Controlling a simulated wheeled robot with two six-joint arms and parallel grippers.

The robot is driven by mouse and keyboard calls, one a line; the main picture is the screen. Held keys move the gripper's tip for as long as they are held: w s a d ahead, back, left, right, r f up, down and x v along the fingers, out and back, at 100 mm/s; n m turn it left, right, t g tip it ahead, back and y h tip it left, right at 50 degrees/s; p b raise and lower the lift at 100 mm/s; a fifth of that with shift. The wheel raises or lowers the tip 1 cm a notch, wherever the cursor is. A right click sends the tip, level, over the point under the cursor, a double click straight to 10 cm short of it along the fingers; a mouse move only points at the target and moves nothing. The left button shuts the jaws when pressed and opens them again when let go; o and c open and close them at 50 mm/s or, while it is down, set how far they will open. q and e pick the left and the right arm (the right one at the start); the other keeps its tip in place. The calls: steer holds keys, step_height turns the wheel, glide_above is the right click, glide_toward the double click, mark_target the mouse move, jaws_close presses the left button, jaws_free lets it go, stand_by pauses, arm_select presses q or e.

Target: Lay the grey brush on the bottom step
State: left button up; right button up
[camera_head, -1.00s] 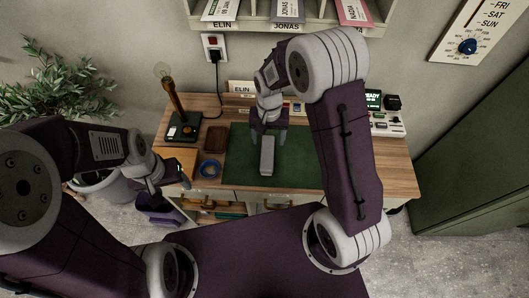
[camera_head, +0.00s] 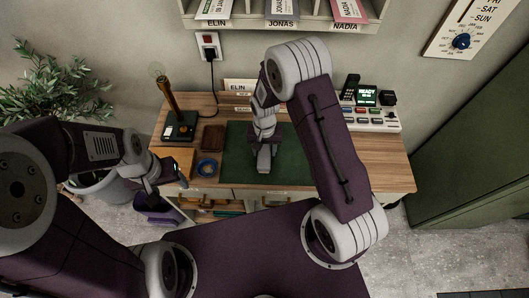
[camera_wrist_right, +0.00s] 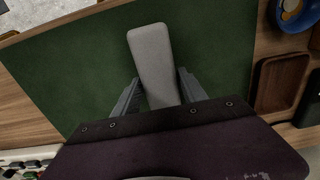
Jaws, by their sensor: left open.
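The grey brush, which I take to be the long grey block (camera_head: 264,160), lies on the green mat of the desk. It also shows in the right wrist view (camera_wrist_right: 153,55), its far end sticking out past my fingers. My right gripper (camera_head: 265,148) is over the brush, with one finger on each side of it. In the right wrist view the fingers (camera_wrist_right: 158,88) look open, close to its sides. My left gripper (camera_head: 165,182) is open and empty, off the desk's front left corner. I cannot make out a bottom step.
A panel with buttons (camera_head: 372,117) is at the back right. The desk's right side (camera_head: 385,165) is clear.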

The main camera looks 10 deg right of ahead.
mark_target(267, 150)
jaws_close()
steer(key=shift+r, duration=0.4)
steer(key=r, duration=0.3)
steer(key=shift+s+d+r, duration=0.2)
steer(key=shift+d+r, duration=0.2)
steer(key=s+d+r, duration=0.6)
steer(key=s+d, duration=0.1)
steer(key=d, duration=0.1)
steer(key=shift+b, duration=0.3)
